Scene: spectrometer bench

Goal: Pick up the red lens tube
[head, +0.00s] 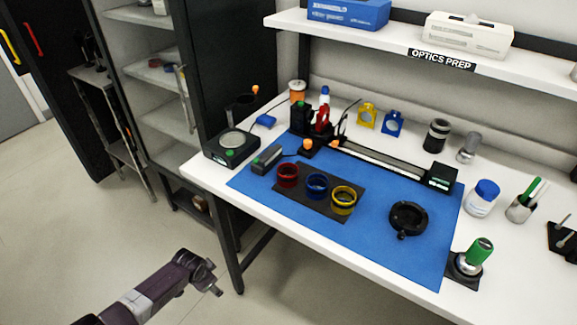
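The red lens tube (288,170) is a short ring standing on a dark rectangular pad (310,202) on the blue mat (380,245). It is leftmost in a row with a blue lens tube (317,191) and a yellow lens tube (343,209). My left gripper (212,281) is out over the floor, in front of and below the bench edge, well apart from the red tube. Its fingers are too small to tell open or shut, and I see nothing in it. My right gripper is not in view.
A black ring mount (408,218) sits on the mat right of the tubes. A dark box (268,158) lies just behind-left of the red tube, and a black rail (378,163) runs behind. The white bench's front edge (290,236) lies between my gripper and the tubes.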

